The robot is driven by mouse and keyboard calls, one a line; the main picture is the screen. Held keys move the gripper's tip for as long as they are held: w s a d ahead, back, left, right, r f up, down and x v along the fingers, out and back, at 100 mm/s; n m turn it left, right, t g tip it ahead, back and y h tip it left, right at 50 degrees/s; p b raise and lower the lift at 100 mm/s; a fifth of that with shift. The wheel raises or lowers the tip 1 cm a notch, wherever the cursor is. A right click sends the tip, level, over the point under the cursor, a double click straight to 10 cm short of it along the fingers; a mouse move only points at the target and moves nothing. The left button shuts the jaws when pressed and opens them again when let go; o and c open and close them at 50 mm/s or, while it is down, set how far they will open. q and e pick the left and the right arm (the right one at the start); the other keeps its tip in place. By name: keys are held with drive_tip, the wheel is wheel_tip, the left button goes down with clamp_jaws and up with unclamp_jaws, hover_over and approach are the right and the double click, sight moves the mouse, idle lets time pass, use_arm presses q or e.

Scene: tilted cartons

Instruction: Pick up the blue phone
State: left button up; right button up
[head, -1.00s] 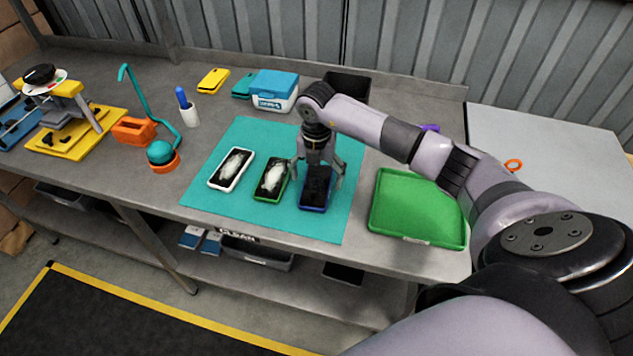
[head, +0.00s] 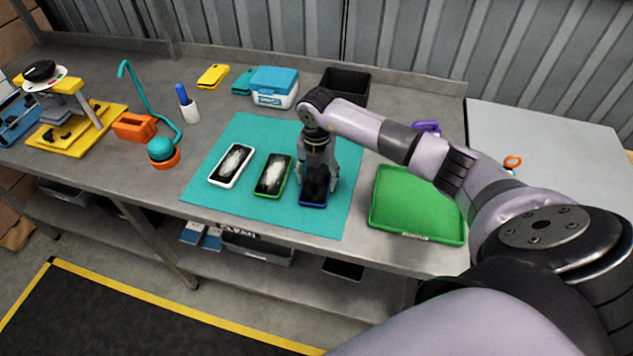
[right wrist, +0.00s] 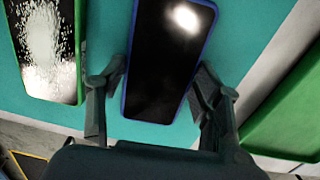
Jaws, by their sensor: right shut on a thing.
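The blue phone (head: 313,197), with a blue edge and a dark screen, lies on the teal mat (head: 225,198) at the right of a row of phones. My right gripper (head: 317,178) points down over it and is shut on its two long sides. In the right wrist view the blue phone (right wrist: 165,60) lies between the fingers (right wrist: 162,88), with a bright reflection on its screen. In the head view the gripper hides part of the phone. My left gripper is not in view.
A green-edged phone (head: 272,175) lies close on the left, a white phone (head: 231,165) beyond it, both with pale marked screens. A green tray (head: 415,205) stands right of the mat. A blue-lidded box (head: 274,88) and a black bin (head: 346,86) stand behind.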

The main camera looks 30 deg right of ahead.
drive_tip(key=c, duration=0.4)
drive_tip(key=shift+c, duration=0.2)
drive_tip(key=shift+r, duration=0.15)
